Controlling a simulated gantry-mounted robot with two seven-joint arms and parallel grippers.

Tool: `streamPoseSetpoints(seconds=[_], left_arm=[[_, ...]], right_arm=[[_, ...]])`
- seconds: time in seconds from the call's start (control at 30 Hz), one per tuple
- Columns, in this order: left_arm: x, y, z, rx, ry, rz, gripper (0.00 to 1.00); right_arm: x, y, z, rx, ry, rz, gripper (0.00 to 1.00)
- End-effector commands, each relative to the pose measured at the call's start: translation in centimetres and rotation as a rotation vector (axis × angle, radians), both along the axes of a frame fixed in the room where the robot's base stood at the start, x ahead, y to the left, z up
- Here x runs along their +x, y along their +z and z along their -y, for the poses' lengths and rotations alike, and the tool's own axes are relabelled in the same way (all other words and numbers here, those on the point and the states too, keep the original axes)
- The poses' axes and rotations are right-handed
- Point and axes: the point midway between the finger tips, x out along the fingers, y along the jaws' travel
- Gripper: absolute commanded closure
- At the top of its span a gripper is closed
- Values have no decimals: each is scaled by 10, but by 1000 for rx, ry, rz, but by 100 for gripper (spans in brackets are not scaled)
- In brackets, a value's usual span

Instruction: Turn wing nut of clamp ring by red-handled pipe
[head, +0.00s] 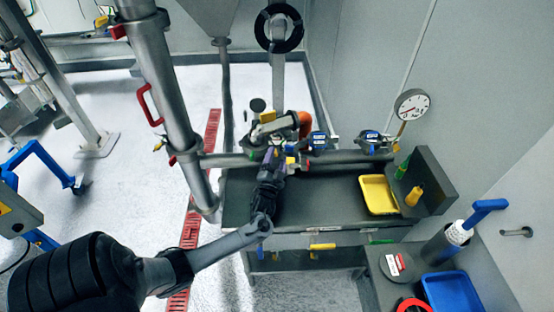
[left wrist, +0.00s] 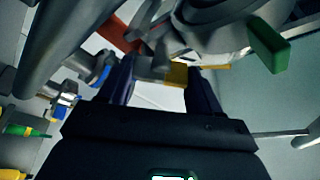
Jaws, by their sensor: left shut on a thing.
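My left gripper (head: 275,158) is at the horizontal pipe line above the dark bench, right of the thick steel pipe (head: 165,85) with the red handle (head: 148,103). In the left wrist view its two dark fingers (left wrist: 160,85) stand either side of a small yellow and grey metal part (left wrist: 177,75), and it is shut on this. The part looks like the wing nut of a clamp ring; the fingers hide some of it. A large round metal body (left wrist: 205,25) lies just beyond. The head view is too small to show the nut. My right gripper is not in view.
A green block (left wrist: 268,45) sits close to the right finger. Blue-capped valves (head: 320,140) and a gauge (head: 412,104) stand right along the pipe. A yellow tray (head: 378,194) lies on the bench (head: 325,200).

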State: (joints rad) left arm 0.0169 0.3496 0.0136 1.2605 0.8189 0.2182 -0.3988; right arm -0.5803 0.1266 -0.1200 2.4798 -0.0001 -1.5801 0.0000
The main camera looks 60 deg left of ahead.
Motion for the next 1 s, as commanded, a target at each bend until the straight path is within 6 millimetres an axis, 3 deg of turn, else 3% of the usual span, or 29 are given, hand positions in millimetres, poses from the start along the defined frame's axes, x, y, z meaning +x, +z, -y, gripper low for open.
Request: streamPoseSetpoints(seconds=[0.13,0.17,0.3,0.67,1.0], left_arm=[[0,-1,0,-2,0,-2,67],[0,-1,0,-2,0,-2,32],[0,-1,0,0,0,-2,11],[-2,-1,2,-1,0,-2,11],[-34,-15,34,-3,-1,-2,11]], right_arm=[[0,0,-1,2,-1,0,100],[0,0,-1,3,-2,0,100],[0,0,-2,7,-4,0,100],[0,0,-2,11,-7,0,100],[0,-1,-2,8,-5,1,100]])
